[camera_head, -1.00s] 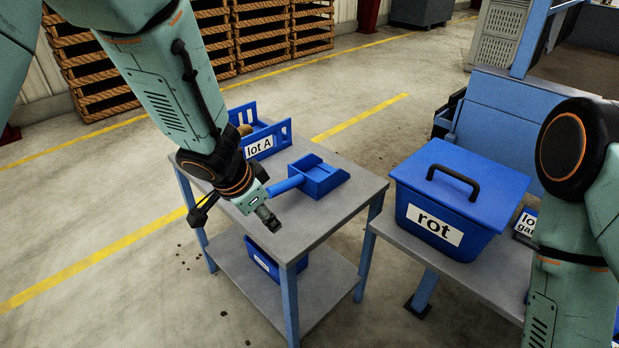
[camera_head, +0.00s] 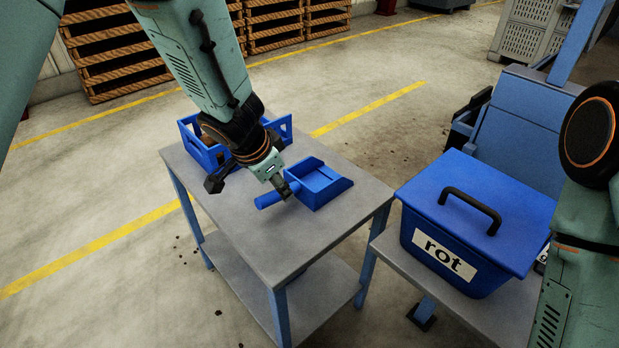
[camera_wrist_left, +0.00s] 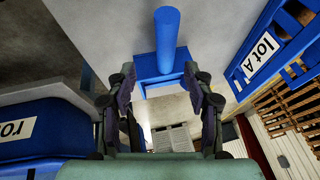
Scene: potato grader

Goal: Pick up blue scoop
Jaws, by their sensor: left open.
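The blue scoop (camera_head: 322,184) lies on the grey top of a small table (camera_head: 290,240), its handle (camera_head: 270,199) pointing left. My left gripper (camera_head: 284,190) is at the scoop, over the place where the handle meets the pan. In the left wrist view the gripper (camera_wrist_left: 162,82) is open, its two fingers apart with the scoop's handle (camera_wrist_left: 166,40) and pan (camera_wrist_left: 163,78) between and just beyond them. I cannot tell whether a finger touches the scoop. My right arm shows at the right edge of the head view, but its gripper is out of view.
The blue lot A crate (camera_head: 200,155) stands behind my left wrist on the same table; its label shows in the wrist view (camera_wrist_left: 262,52). A lidded blue rot bin (camera_head: 475,215) stands on a bench at the right. The table's front is clear.

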